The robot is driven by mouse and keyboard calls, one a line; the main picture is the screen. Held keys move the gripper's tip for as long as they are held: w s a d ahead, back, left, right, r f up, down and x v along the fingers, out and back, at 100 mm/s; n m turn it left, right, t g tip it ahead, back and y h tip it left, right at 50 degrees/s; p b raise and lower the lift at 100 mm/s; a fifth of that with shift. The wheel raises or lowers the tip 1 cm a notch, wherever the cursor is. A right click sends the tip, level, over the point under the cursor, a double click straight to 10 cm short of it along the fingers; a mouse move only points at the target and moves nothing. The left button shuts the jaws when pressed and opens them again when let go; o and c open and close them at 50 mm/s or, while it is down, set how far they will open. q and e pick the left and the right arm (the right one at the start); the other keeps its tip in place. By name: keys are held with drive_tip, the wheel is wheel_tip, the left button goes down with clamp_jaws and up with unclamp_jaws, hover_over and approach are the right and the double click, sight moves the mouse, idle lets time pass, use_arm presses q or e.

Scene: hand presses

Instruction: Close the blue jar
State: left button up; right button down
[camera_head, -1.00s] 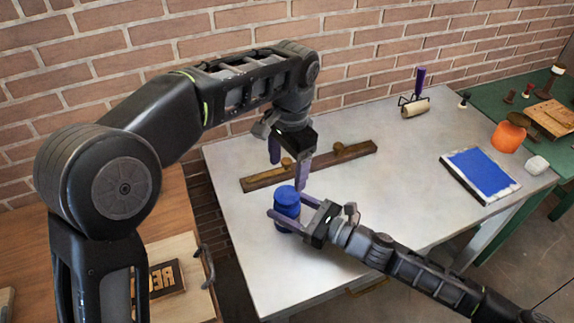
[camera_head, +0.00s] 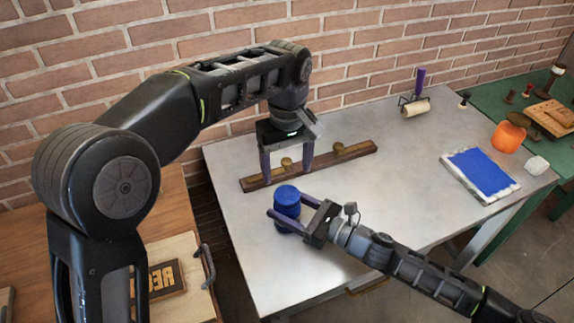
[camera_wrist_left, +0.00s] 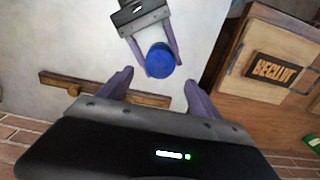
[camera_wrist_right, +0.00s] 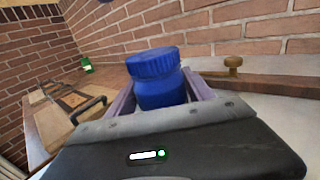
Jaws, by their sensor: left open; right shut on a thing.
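The blue jar (camera_head: 287,207) stands upright near the left edge of the metal table. Its ribbed blue lid (camera_wrist_right: 153,62) sits on top and looks slightly tilted in the right wrist view; I cannot tell whether it is screwed down. My right gripper (camera_head: 287,212) is shut around the jar body (camera_wrist_right: 161,93), one finger on each side, below the lid. My left gripper (camera_head: 286,178) is open and empty, fingers pointing down, above and a little behind the jar. In the left wrist view the lid (camera_wrist_left: 160,58) shows just beyond the open left fingers.
A wooden bar with brass knobs (camera_head: 345,154) lies behind the jar, below my left gripper. A roller (camera_head: 415,107), a blue ink slab (camera_head: 480,172) and an orange object (camera_head: 508,137) are to the right. A wooden bench (camera_head: 180,195) stands at left. The table's middle is clear.

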sight(287, 194)
use_arm(q)
drive_tip(key=shift+f, duration=4)
drive_tip(key=shift+c, duration=0.3)
drive_tip(key=c, duration=1.4)
drive_tip(key=m, duration=1.5)
drive_tip(key=o, duration=1.6)
